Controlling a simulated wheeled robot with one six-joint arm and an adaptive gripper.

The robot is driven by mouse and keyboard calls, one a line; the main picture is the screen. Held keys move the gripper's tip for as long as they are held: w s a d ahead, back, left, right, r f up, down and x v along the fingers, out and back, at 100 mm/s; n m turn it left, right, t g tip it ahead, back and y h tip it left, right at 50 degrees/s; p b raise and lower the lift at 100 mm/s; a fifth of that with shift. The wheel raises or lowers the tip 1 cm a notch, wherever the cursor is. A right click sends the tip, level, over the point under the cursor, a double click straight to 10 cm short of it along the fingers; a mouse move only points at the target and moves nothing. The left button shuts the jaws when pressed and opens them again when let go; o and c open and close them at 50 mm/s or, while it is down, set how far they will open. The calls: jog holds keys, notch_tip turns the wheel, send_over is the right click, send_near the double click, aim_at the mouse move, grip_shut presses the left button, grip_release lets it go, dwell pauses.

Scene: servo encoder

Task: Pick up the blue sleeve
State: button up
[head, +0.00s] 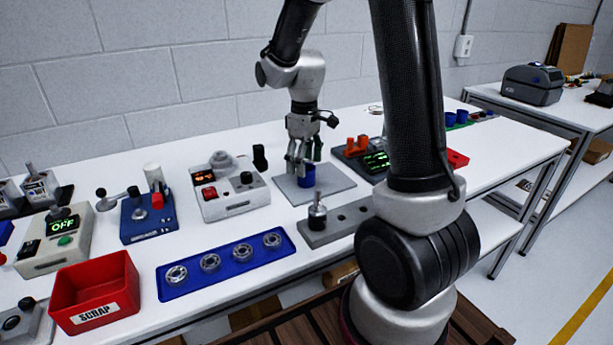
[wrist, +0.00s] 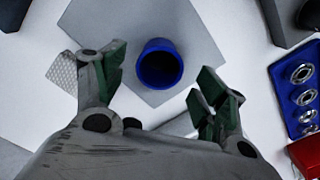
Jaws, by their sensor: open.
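The blue sleeve (head: 307,176) stands upright on a grey square plate (head: 336,180) on the white bench. In the wrist view the sleeve (wrist: 160,66) shows its open round top, near the middle between my fingers. My gripper (head: 304,161) is open and points down at the sleeve, with its fingers around or just above its top; I cannot tell the exact height. In the wrist view my gripper (wrist: 160,72) has a green-padded finger on each side of the sleeve, with a gap on both sides.
A grey block (head: 340,222) with a dark-knobbed plug stands in front of the plate. A white instrument box (head: 233,190) is at the left, a dark device with a green display (head: 376,161) at the right. A blue tray (head: 228,278) with several bearings and a red scrap bin (head: 94,290) lie front left.

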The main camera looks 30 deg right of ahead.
aim_at(307, 174)
jog(key=f, duration=0.4)
jog(key=shift+s+d+f, duration=0.1)
jog(key=shift+d+f, duration=0.1)
jog(key=c, duration=0.9)
